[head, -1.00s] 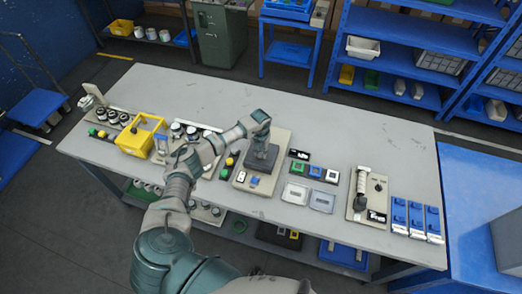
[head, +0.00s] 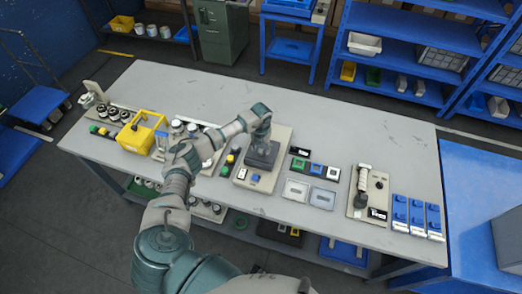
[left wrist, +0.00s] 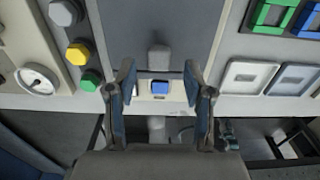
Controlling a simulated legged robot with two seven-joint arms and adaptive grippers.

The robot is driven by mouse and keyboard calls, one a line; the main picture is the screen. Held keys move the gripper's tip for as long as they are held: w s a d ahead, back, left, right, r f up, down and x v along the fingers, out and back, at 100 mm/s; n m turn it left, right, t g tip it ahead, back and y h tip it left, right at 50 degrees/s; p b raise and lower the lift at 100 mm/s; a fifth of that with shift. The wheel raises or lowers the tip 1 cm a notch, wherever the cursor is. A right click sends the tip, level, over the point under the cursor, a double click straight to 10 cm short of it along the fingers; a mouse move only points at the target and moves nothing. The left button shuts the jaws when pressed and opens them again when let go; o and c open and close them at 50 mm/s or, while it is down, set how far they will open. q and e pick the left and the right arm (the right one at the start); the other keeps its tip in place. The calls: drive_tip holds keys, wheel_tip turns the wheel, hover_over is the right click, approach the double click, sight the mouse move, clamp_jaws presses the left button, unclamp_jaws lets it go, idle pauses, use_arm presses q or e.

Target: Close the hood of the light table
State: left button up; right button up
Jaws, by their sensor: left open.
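The light table is a beige-based unit (head: 285,143) near the middle of the workbench. Its dark grey hood (head: 262,157) sits over the base, and part of it is hidden by my left gripper (head: 260,138). How far the hood stands open I cannot tell. In the left wrist view the flat grey hood (left wrist: 190,30) fills the top middle, with a grey handle-like tab (left wrist: 158,56) at its near edge. My left gripper (left wrist: 158,80) is open, its fingers on either side of the tab. Contact is unclear. My right gripper is not in view.
A blue button (left wrist: 160,87) is on the base's front strip. Left of the unit are round buttons (head: 229,160) and a yellow bin (head: 143,133). The bench's back is clear.

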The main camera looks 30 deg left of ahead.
use_arm(q)
wheel_tip(320, 180, up, 10)
drive_tip(key=shift+a, duration=0.15)
drive_tip(key=shift+w+f, duration=0.1)
drive_tip(key=shift+f, duration=0.05)
idle(0.3)
